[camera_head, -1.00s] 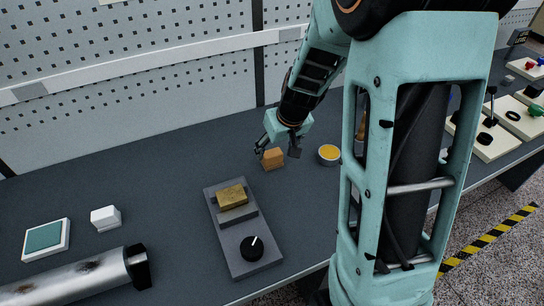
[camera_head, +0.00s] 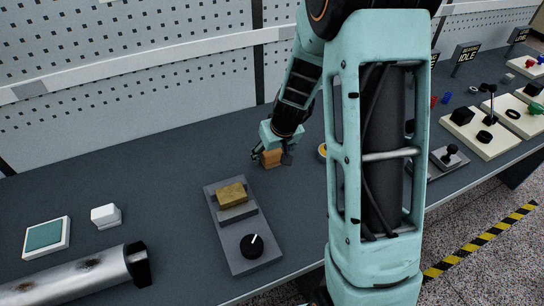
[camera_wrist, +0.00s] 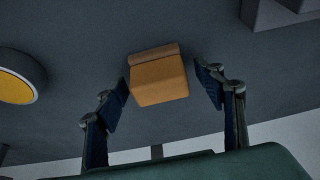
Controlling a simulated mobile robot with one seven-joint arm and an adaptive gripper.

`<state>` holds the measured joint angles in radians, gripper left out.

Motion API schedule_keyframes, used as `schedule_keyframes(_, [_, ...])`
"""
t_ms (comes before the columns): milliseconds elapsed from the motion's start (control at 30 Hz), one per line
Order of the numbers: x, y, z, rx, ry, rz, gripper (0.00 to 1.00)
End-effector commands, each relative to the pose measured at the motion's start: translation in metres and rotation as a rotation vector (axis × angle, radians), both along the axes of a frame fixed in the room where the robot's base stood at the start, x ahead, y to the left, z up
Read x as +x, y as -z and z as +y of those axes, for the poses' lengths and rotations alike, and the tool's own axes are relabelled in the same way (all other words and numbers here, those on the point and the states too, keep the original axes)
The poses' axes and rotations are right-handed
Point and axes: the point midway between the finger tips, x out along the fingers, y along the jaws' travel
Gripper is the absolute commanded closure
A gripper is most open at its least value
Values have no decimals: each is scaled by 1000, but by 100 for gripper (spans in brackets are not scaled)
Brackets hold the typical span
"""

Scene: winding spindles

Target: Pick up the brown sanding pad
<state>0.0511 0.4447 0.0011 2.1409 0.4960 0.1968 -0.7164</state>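The brown sanding pad (camera_head: 271,158) is a small orange-brown block standing on the dark bench, near the back in the head view. In the wrist view the pad (camera_wrist: 158,78) sits between the two fingers, with dark bench visible on both sides of it. My gripper (camera_head: 272,156) is open over the pad, one finger to each side. In the wrist view my gripper (camera_wrist: 165,98) shows both fingers spread wide, apart from the pad. The gripper partly covers the pad's upper part in the head view.
A grey fixture with a black knob (camera_head: 252,246) bears a yellow-brown block (camera_head: 232,195) in front. A round tin with yellow content (camera_wrist: 18,80) stands beside the pad, mostly hidden by my arm in the head view. A white block (camera_head: 106,216), a teal pad (camera_head: 44,236) and a metal cylinder (camera_head: 85,275) lie left.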

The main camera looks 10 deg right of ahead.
Motion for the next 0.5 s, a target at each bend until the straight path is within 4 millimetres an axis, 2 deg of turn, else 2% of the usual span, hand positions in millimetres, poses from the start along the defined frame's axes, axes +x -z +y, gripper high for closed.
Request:
schedule_keyframes(67, [0,0,0,0,0,0,47])
schedule_keyframes(367, [0,0,0,0,0,0,80])
schedule_keyframes(500, [0,0,0,0,0,0,81])
